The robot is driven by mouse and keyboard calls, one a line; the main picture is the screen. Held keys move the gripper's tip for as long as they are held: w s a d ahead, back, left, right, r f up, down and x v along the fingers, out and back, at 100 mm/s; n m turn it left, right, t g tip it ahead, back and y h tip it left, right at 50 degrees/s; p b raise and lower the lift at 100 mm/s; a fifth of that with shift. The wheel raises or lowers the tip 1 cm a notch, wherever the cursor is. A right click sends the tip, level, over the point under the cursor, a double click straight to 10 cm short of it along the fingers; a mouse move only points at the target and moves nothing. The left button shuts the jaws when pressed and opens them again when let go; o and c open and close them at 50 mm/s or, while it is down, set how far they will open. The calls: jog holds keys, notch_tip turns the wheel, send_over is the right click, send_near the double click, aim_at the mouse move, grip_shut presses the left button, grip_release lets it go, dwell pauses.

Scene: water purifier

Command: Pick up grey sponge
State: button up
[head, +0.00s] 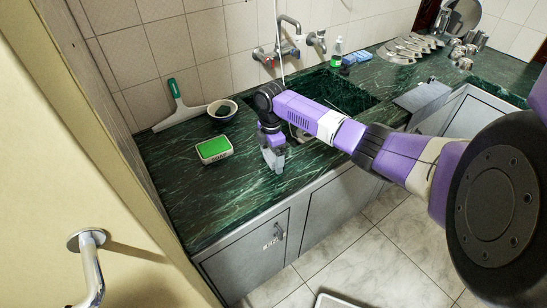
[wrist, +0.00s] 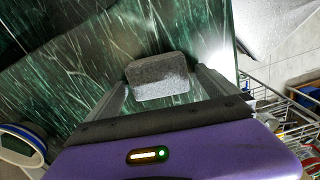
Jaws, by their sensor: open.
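The grey sponge (wrist: 158,77) is a small block on the dark green marble counter in the wrist view. My gripper (wrist: 162,76) is open, with one finger on each side of the sponge and a small gap showing near the right finger. Whether the left finger touches it I cannot tell. In the head view my gripper (head: 273,164) points down over the counter near its front edge. I cannot make out the sponge there; the gripper seems to hide it.
A green-topped box (head: 214,149) and a bowl (head: 222,109) stand to the left of my gripper. A squeegee (head: 178,108) leans by the wall. The sink (head: 335,92) and taps (head: 290,48) lie behind my arm. Steel dishes (head: 405,48) stand at the far right.

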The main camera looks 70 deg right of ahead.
aim_at(271, 154)
jog(key=c, duration=1.4)
jog(key=shift+r, duration=0.15)
notch_tip(271, 154, up, 20)
jog(key=shift+f+b, duration=0.1)
jog(key=shift+b, duration=0.65)
